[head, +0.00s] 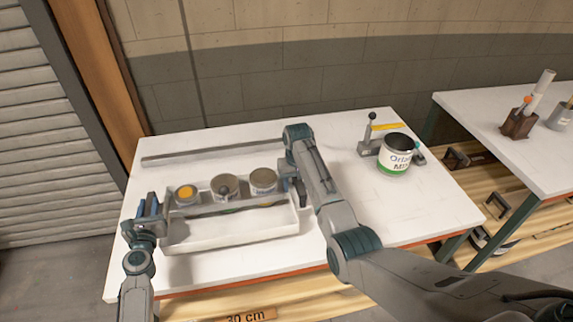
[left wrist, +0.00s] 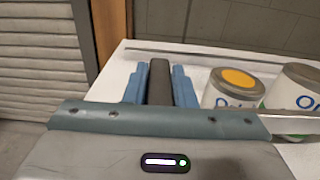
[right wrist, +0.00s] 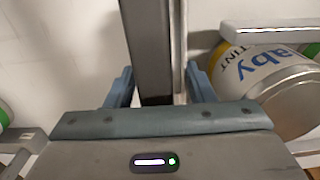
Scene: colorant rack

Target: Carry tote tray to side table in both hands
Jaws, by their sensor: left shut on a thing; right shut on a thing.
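The white tote tray (head: 240,236) is at the left of the white worktable. Along its back row stand a can with a yellow top (head: 186,195) and two grey-topped cans (head: 225,188). My left gripper (head: 151,208) is shut on the tray's left end; its blue fingers close on a dark grip bar (left wrist: 160,82) in the left wrist view. My right gripper (head: 291,184) is shut on the right end, around another dark bar (right wrist: 150,60). Whether the tray touches the tabletop or hangs just above it, I cannot tell.
A second white table (head: 500,110) stands at the right, with a brown holder (head: 518,123) and a cup on it. A large open paint can (head: 397,153) and a small stand (head: 370,140) are on the worktable's right. A grey rail (head: 215,151) lies behind the tray.

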